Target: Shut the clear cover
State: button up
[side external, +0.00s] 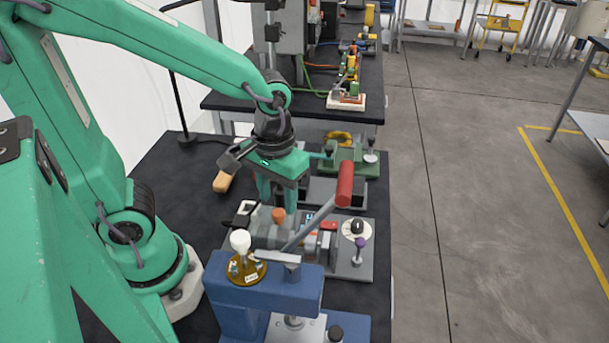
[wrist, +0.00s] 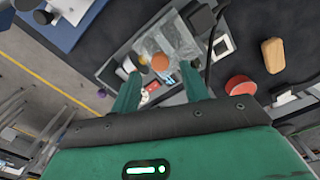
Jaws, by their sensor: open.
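My gripper (side external: 277,205) points down over the grey panel (side external: 365,262), with its two green fingers apart and nothing seen between them. In the wrist view, the open fingers (wrist: 160,72) reach toward an orange knob (wrist: 160,62), which also shows in the side view (side external: 279,215). A see-through grey shape, seemingly the clear cover (wrist: 172,38), lies on the panel beside the orange knob in the wrist view. I cannot tell its exact outline or how far it stands open. In the side view, my gripper and a lever partly hide that area.
A blue press (side external: 235,300) stands in front, and a lever with a red handle (side external: 345,183) rises close to the right of my gripper. A white ball knob (side external: 240,241) stands on a brass disc. A green fixture (side external: 350,158) sits behind. Bare black table (side external: 175,165) lies left.

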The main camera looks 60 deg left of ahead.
aim_at(273, 231)
jog(key=shift+f, duration=1.5)
jog(key=shift+c, duration=0.3)
grip_shut()
